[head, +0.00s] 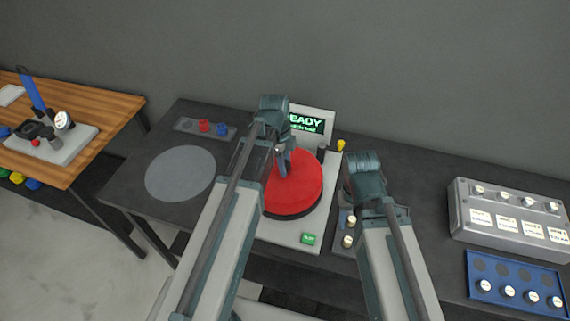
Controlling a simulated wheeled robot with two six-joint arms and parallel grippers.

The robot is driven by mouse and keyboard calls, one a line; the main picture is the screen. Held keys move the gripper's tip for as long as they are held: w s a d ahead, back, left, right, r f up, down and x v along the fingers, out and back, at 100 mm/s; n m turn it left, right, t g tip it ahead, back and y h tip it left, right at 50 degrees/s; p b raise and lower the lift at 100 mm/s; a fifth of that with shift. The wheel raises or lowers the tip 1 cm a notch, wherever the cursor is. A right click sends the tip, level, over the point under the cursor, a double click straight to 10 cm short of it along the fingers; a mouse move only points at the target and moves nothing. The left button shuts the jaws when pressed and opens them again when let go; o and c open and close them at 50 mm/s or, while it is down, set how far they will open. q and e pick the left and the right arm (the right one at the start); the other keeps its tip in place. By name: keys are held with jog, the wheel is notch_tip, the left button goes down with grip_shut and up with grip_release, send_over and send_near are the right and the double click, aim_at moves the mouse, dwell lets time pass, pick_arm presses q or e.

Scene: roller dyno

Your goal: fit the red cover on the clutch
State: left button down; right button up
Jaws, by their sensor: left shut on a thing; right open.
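The red cover (308,187) is a large round disc on the white machine with the display. A dark round rim (290,216) shows under its front edge; whether the cover is seated or slightly above cannot be told. No separate clutch part is clearly visible; the cover hides what lies beneath. My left gripper (283,168) points down over the cover's middle and is shut on it; the exact grip point is hard to see. My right gripper (350,200) is open, right of the machine, its fingers mostly hidden by its own wrist.
The display (306,123) reads READY, with a green button (308,238) at the machine's front. A grey disc (181,173) lies flat to the left. A small tray (188,125) holds red and blue knobs. A grey metal box (463,220) and blue tray (476,270) are right.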

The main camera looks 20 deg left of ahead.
pick_arm(q)
jog(key=shift+f+b, duration=0.6)
jog(key=shift+f, duration=0.1)
pick_arm(e)
jog(key=shift+f, duration=0.65)
pick_arm(q)
grip_release()
jog(key=shift+r, duration=0.1)
pick_arm(e)
jog(key=shift+r, duration=0.1)
pick_arm(q)
jog(key=shift+r+p, duration=3.55)
jog(key=shift+p, duration=0.1)
pick_arm(e)
notch_tip(320, 180, up, 7)
pick_arm(q)
jog(key=shift+s+f, duration=0.1)
